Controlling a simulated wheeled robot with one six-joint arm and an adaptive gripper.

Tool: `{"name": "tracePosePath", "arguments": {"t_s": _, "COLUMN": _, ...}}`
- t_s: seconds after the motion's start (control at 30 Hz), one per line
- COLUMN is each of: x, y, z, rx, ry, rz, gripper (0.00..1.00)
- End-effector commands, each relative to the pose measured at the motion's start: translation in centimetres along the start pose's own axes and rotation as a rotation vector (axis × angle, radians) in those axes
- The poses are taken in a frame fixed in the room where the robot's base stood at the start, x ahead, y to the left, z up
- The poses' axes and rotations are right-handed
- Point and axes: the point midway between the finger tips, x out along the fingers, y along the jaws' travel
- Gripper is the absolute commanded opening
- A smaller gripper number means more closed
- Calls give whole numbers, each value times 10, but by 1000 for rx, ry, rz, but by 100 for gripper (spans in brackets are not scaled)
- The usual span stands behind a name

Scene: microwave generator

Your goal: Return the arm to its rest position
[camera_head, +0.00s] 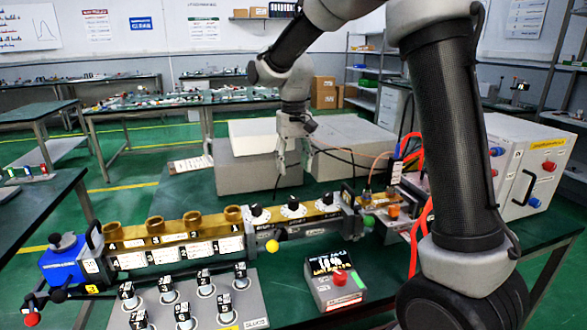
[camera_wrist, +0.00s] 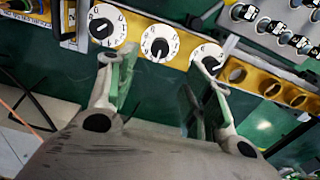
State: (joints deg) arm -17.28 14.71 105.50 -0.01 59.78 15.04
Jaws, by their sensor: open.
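My gripper (camera_head: 294,160) hangs fingers-down from my arm in the head view, behind the long brass and grey bench assembly (camera_head: 200,247). The gripper is open and holds nothing. In the wrist view the two fingers of my gripper (camera_wrist: 163,80) are spread apart, with green inner pads. Beyond the fingertips are white dials with black pointers (camera_wrist: 159,43). I see no contact between the fingers and the dials. In the head view the same kind of dials (camera_head: 293,207) sit on top of the assembly.
Grey boxes (camera_head: 250,172) stand just behind my gripper. A white control cabinet (camera_head: 530,165) with red and blue knobs stands at the right, near orange cables. A tray of several black-topped cylinders (camera_head: 190,300) and a box with a red button (camera_head: 335,285) are in front.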

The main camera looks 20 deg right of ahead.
Motion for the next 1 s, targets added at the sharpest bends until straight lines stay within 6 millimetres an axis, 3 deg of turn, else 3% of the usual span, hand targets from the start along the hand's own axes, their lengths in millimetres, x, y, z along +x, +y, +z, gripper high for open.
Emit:
{"name": "tracePosePath", "arguments": {"t_s": 0.23, "x": 1, "y": 0, "z": -1, "rx": -35, "ry": 5, "rz": -1, "gripper": 51}}
{"name": "tracePosePath", "arguments": {"t_s": 0.33, "x": 19, "y": 5, "z": 20, "rx": -81, "ry": -39, "rz": 8, "gripper": 51}}
{"name": "tracePosePath", "arguments": {"t_s": 0.8, "x": -29, "y": 92, "z": 199, "rx": -112, "ry": 91, "rz": -8, "gripper": 51}}
{"name": "tracePosePath", "arguments": {"t_s": 1.0, "x": -39, "y": 119, "z": 264, "rx": -46, "ry": 215, "rz": -7, "gripper": 51}}
